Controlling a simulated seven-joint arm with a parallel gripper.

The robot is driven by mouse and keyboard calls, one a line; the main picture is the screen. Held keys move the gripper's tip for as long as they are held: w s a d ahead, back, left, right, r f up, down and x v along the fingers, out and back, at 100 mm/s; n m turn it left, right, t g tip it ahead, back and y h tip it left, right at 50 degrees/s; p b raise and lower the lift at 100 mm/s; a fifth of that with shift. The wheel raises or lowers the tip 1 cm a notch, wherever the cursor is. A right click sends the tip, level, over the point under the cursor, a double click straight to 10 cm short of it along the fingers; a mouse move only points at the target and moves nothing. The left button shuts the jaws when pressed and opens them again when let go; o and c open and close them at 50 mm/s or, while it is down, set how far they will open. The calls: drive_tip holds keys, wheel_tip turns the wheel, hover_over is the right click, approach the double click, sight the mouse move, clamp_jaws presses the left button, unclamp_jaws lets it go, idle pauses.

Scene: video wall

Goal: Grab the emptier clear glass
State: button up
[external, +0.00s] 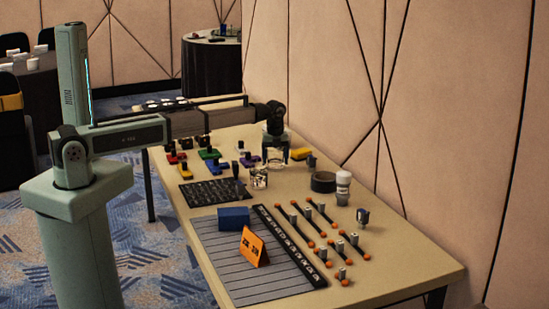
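Two clear glasses show in the external view. One clear glass (276,161) is at the far part of the table, directly below and between the fingers of my gripper (276,157). The other clear glass (258,179) stands on the table a little nearer and to the left, apart from the gripper. My gripper points down with its dark fingers spread on either side of the far glass. I cannot tell whether they touch it. The fill levels are too small to tell.
Colored blocks (208,154) lie left of the gripper, and a yellow block (302,153) lies right. A dark roll (323,182) and white bottle (343,188) stand right of the glasses. A black grid (208,193), blue box (233,217) and orange sign (254,246) are nearer.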

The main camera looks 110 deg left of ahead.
drive_tip(key=c, duration=0.8)
drive_tip(key=shift+r, duration=0.15)
drive_tip(key=shift+c, duration=0.2)
